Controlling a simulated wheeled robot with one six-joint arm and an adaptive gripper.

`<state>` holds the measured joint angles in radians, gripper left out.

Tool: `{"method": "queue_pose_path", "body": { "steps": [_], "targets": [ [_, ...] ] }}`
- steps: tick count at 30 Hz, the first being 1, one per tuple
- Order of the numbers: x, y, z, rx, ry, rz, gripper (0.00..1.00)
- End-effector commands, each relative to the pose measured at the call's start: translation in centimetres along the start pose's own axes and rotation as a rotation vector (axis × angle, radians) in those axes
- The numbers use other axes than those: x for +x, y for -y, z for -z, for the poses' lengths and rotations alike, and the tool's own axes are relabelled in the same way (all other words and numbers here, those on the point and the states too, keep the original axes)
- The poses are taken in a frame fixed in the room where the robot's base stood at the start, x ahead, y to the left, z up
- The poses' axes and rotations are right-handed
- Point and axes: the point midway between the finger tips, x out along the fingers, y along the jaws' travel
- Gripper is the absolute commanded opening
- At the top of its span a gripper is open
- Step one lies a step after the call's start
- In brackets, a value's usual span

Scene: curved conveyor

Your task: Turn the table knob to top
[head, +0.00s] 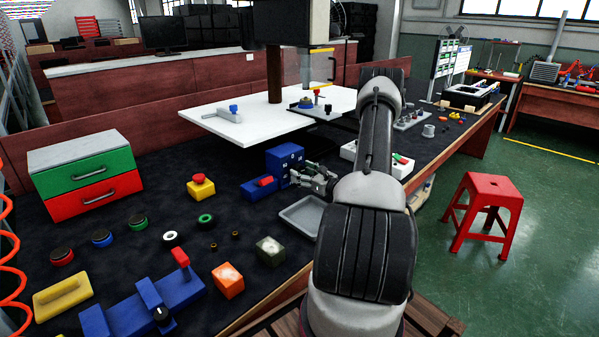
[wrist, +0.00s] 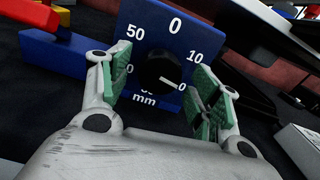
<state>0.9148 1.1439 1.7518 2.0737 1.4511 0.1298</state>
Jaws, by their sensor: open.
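The table knob (wrist: 158,72) is a round black dial on a blue panel marked 0 at top, 10, 50 and mm. Its white pointer aims right and slightly down, toward a number partly hidden by my right finger. In the head view, the blue block (head: 284,157) stands mid-table, its dial face turned toward my gripper (head: 315,180). In the wrist view, my gripper (wrist: 150,75) is open, its green-padded fingers on either side of the knob with gaps visible. Contact with the panel cannot be told.
A grey tray (head: 303,214) lies close below my gripper. A blue block with a red part (head: 262,186) adjoins the dial block on the left. A white box with buttons (head: 380,160) sits to the right. A yellow box with a red button (head: 200,186) stands further left.

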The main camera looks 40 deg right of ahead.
Motion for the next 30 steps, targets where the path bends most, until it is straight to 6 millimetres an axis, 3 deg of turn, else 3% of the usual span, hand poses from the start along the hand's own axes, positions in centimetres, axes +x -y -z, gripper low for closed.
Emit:
{"method": "queue_pose_path", "body": {
  "steps": [6, 14, 22, 30],
  "targets": [
    [2.0, 0.0, 0.1, -0.001, -0.001, 0.000, 0.63],
    [2.2, 0.0, 0.1, -0.001, -0.001, 0.001, 0.63],
    [2.2, 0.0, 0.1, -0.001, -0.001, 0.001, 0.17],
    [2.2, 0.0, 0.0, -0.017, -0.001, 0.001, 0.17]
  ]
}}
